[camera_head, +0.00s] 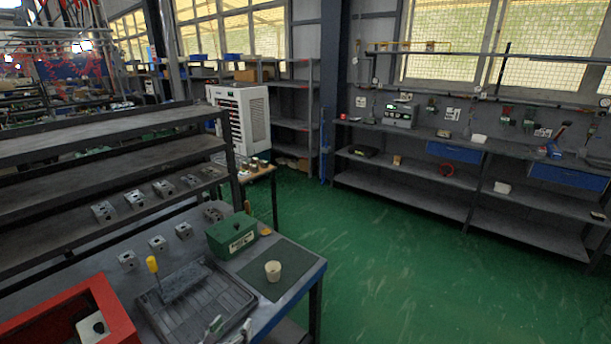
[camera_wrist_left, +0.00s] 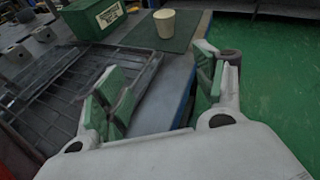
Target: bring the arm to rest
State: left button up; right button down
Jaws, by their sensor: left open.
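My left gripper (camera_head: 230,328) shows only by its fingertips at the bottom edge of the head view, over the front of the workbench (camera_head: 313,277). In the left wrist view the left gripper (camera_wrist_left: 158,85) is open, its two green-padded fingers wide apart with nothing between them. It is above the front edge of the bench, beside the black grid tray (camera_head: 228,284). Most of the left arm is out of view. My right gripper is in neither view.
A red box (camera_head: 112,307) with a grey block inside stands at lower left. A green box (camera_head: 219,238) and a pale cup (camera_head: 273,271) on a dark mat (camera_head: 294,256) stand right of the tray. Several grey valve blocks (camera_head: 157,243) stand behind. Green floor is open at right.

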pick_arm(q)
jog(key=s+a+n+g+y, duration=0.1)
jog(key=n, duration=0.4)
jog(key=s+a+n+g+y, duration=0.1)
jog(key=n, duration=0.4)
jog(key=s+a+n+y, duration=0.1)
jog(key=n, duration=0.4)
jog(key=shift+s+a+f+g+y, duration=0.1)
jog(key=shift+s+f+g+y, duration=0.2)
jog(key=shift+s+f+g, duration=0.1)
jog(key=n, duration=0.1)
jog(key=s+n, duration=0.1)
jog(key=n+g, duration=0.1)
jog(key=shift+s+a+f, duration=0.2)
jog(key=shift+s, duration=0.05)
jog(key=s+d+n+g, duration=0.1)
jog(key=s+n+g, duration=0.5)
jog(key=s+n, duration=0.85)
notch_tip(320, 180, down, 33)
jog(key=n+g, duration=0.2)
jog(key=s+a+f, duration=0.2)
jog(key=s+f, duration=0.8)
jog(key=s, duration=0.1)
jog(key=s+a+f+g, duration=0.1)
jog(key=s+a+f, duration=0.1)
jog(key=s+f, duration=0.8)
jog(key=shift+s+f, duration=0.25)
jog(key=shift+s, duration=0.7)
